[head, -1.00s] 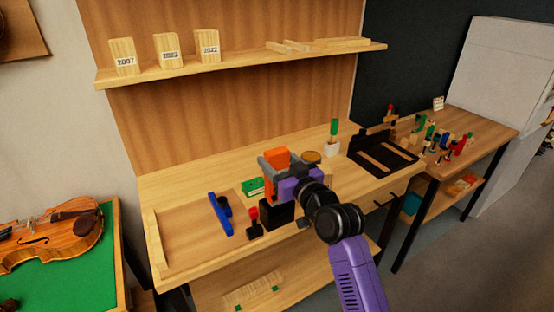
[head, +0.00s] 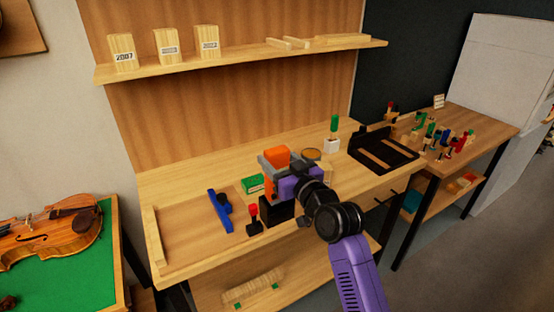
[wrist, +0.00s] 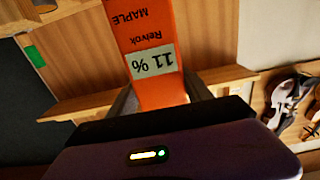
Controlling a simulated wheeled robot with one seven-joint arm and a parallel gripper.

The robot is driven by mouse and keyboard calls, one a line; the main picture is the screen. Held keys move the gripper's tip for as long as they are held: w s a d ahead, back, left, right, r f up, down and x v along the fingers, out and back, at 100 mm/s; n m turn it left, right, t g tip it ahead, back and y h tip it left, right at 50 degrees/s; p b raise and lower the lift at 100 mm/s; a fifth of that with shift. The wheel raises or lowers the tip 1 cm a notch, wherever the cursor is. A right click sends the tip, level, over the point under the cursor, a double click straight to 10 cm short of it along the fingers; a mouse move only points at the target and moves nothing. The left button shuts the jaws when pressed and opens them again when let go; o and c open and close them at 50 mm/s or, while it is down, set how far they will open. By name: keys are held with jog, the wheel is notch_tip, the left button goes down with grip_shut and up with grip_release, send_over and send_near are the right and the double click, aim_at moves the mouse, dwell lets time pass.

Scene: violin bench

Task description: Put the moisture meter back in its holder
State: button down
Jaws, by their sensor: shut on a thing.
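The moisture meter (head: 275,156) is an orange block, held in my gripper (head: 272,168) above the front of the workbench. In the wrist view the meter (wrist: 157,91) fills the space between the two fingers, with a pale label reading "11 %" and the words "Relvok" and "MAPLE" upside down. My gripper is shut on it. A black block-like box (head: 279,210) stands at the bench's front edge, just below my gripper in the picture. It looks like the holder, but its top is hidden behind my gripper, so I cannot see an opening.
A red-topped tool (head: 253,217), a blue plane-like tool (head: 219,212) and a green box (head: 252,184) stand left of the black box. A round tin (head: 311,155) is behind my wrist. A black tray (head: 383,151) lies at right.

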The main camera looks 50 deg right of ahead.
jog(key=shift+f+b, duration=2.2)
jog(key=shift+f, duration=0.3)
jog(key=shift+c, duration=1.9)
grip_release()
jog(key=b+v, duration=0.1)
jog(key=v, duration=0.6)
jog(key=shift+s, duration=0.4)
jog(key=shift+a+r, duration=0.1)
jog(key=shift+a, duration=0.05)
